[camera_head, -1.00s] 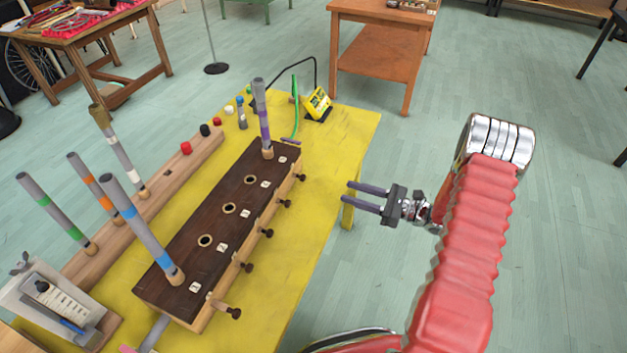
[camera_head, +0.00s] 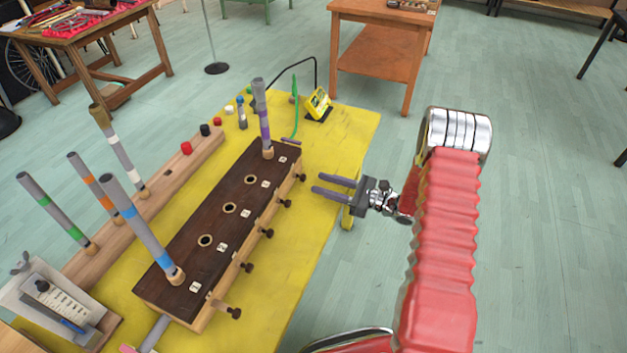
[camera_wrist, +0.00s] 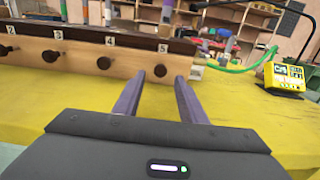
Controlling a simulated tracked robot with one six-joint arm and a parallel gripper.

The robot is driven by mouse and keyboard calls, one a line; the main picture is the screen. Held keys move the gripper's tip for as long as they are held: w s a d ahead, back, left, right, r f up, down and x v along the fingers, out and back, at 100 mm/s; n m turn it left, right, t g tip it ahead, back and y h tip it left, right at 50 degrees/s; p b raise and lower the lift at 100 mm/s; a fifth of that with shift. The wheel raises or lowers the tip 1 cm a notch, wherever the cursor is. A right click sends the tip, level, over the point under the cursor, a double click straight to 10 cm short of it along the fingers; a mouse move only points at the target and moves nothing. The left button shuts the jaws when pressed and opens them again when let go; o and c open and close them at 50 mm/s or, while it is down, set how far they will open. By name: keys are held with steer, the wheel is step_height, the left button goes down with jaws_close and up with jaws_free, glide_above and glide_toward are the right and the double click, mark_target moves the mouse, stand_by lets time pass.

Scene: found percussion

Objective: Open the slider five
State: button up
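The dark box (camera_head: 205,220) with a pale wooden front stands on the yellow table, with several dark slider knobs along its front. The slider five knob (camera_head: 301,177) is at the far end; in the wrist view it (camera_wrist: 160,71) shows below the label 5 (camera_wrist: 163,48), between my fingertips. My gripper (camera_head: 318,184) is open and empty, just to the right of this knob, its two fingers pointing left at the box front. A gap appears to separate the fingertips from the knob.
Upright tubes with coloured bands stand on the box and the wooden rail (camera_head: 165,185) behind it. A yellow device (camera_head: 318,103) and green cable (camera_head: 296,110) are at the table's far end. The yellow tabletop (camera_head: 300,240) before the box is clear.

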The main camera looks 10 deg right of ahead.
mark_target(305, 178)
steer(key=shift+x, duration=2.2)
steer(key=shift+c, duration=0.5)
jaws_close()
